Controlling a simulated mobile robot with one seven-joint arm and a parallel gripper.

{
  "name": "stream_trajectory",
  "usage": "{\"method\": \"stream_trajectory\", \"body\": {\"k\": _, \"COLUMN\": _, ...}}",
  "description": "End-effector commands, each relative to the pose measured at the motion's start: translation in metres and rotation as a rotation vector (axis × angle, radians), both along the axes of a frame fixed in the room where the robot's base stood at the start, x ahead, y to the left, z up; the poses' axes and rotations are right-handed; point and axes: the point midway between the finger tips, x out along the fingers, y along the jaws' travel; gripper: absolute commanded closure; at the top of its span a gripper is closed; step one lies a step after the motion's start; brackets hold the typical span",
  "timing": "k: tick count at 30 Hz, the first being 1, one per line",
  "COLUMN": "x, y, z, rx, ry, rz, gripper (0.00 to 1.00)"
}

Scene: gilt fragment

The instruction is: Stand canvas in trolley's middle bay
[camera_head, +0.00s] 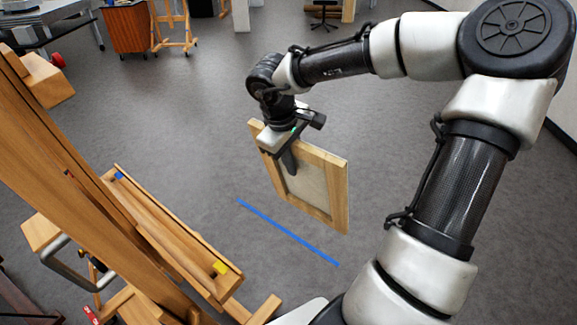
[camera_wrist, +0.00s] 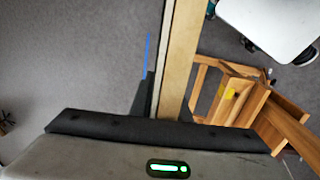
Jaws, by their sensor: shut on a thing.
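The canvas (camera_head: 312,186) is a rectangular panel with a pale wooden stretcher frame. It hangs roughly upright above the floor in the head view. My gripper (camera_head: 290,158) is shut on its upper edge, near the upper left corner. One dark finger lies against the face turned to the head camera; the other finger is hidden behind the canvas. In the wrist view the canvas (camera_wrist: 180,62) shows edge-on, as a pale wooden strip running up from the dark jaw (camera_wrist: 158,128). I cannot pick out a trolley with a middle bay for certain in either view.
A wooden easel (camera_head: 165,235) with blue and yellow marks fills the left; it also shows in the wrist view (camera_wrist: 225,105). Blue tape (camera_head: 288,232) lies on the open grey floor. An orange-brown cabinet (camera_head: 127,30) and another easel (camera_head: 173,28) stand at the back.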

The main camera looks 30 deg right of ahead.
Motion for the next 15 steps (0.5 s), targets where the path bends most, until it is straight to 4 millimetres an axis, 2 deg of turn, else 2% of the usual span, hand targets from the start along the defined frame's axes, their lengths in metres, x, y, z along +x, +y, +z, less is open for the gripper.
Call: {"method": "stream_trajectory", "body": {"k": 15, "x": 0.015, "y": -0.035, "z": 0.0, "rx": 0.0, "ry": -0.002, "rz": -0.002, "gripper": 1.0}}
